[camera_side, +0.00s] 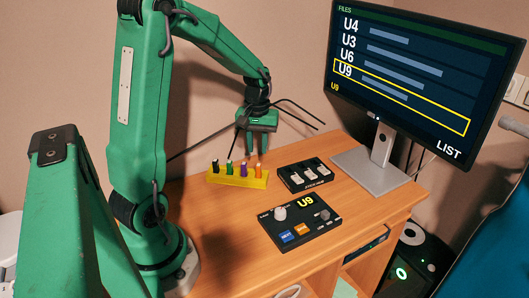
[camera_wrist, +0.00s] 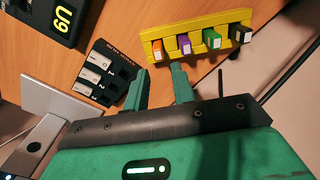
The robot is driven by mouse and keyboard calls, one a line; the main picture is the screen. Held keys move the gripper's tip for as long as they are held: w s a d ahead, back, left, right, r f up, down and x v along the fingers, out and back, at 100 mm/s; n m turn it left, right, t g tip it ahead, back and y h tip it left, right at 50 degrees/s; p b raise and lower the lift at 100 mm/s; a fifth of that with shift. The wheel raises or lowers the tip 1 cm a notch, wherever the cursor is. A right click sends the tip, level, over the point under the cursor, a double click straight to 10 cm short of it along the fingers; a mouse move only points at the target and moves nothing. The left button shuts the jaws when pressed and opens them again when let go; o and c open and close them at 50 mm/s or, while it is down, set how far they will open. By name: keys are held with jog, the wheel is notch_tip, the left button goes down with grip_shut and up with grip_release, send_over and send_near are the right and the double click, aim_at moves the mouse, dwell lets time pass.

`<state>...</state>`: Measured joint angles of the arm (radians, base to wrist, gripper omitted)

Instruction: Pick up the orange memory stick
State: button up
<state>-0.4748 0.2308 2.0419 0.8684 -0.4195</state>
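The orange memory stick (camera_side: 258,170) stands upright at the right end of a yellow holder (camera_side: 229,179) in the side view. In the wrist view the orange stick (camera_wrist: 157,50) is at the left end of the holder (camera_wrist: 203,62). My gripper (camera_side: 257,151) points down above the right part of the holder, close over the orange stick. In the wrist view its two fingers (camera_wrist: 159,70) are apart with nothing between them. The orange stick shows just beyond the gap between the fingertips, and I cannot see contact.
Purple (camera_side: 245,169), green (camera_side: 229,167) and black (camera_side: 215,166) sticks stand in the same holder. A black dock (camera_side: 318,182) with light modules lies to the right. A control box (camera_side: 300,232) showing U9 lies in front. A monitor (camera_side: 420,80) stands at the back right.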

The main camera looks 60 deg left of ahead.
aim_at(259, 165)
jog(key=shift+f, duration=1.3)
jog(key=shift+d+f, duration=0.2)
jog(key=shift+f, duration=2.35)
grip_shut()
